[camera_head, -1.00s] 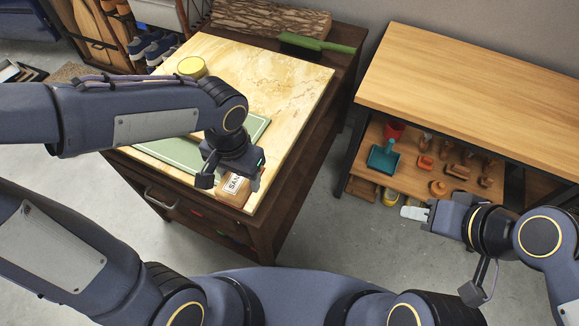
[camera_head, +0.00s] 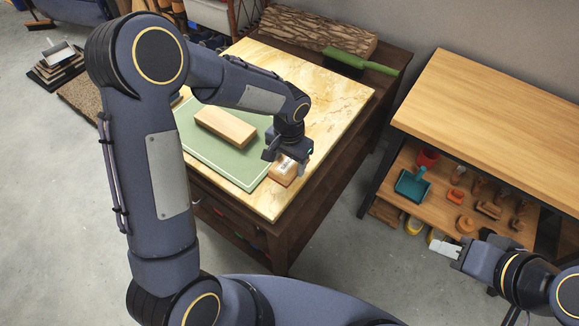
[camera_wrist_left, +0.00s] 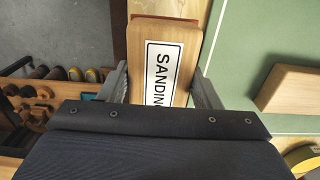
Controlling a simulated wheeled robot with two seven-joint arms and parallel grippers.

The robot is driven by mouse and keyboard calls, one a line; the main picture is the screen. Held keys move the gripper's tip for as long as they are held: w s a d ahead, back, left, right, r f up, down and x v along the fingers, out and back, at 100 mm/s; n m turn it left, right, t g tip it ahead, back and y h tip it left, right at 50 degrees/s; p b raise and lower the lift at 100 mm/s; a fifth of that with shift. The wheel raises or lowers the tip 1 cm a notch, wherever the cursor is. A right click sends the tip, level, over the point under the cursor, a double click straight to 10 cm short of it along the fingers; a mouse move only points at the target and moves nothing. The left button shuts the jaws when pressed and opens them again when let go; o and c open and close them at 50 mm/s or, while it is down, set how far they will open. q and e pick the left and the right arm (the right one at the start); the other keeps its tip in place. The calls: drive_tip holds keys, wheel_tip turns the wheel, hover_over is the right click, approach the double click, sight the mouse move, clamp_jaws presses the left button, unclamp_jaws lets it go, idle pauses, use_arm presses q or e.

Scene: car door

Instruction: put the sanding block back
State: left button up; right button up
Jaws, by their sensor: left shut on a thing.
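The sanding block is a small wooden block with a white label reading "SANDIN..." (camera_wrist_left: 187,40); in the head view it shows at the front edge of the marble-topped table (camera_head: 283,172). My left gripper (camera_head: 286,158) is shut on the sanding block, one finger on each side of it in the left wrist view (camera_wrist_left: 160,85). Whether the block touches the tabletop is unclear. My right gripper (camera_head: 440,246) is at the lower right, in front of the workbench shelf; its finger gap is too small to judge.
A plain wooden block (camera_head: 226,127) lies on a green mat (camera_head: 208,155) left of my left gripper. The workbench (camera_head: 500,100) has a shelf with a teal dustpan (camera_head: 411,186) and several wooden tools.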

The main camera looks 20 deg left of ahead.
sight(289, 169)
use_arm(q)
wheel_tip(289, 169, down, 3)
drive_tip(key=shift+w+f, duration=0.15)
drive_tip(key=shift+f, duration=0.05)
drive_tip(key=shift+f+b, duration=0.2)
drive_tip(key=shift+b, duration=0.1)
drive_tip(key=o, duration=0.6)
drive_tip(key=shift+r, duration=0.1)
drive_tip(key=shift+r, duration=0.45)
wheel_tip(289, 169, up, 12)
drive_tip(key=shift+f+p, duration=0.2)
drive_tip(key=shift+p, duration=0.4)
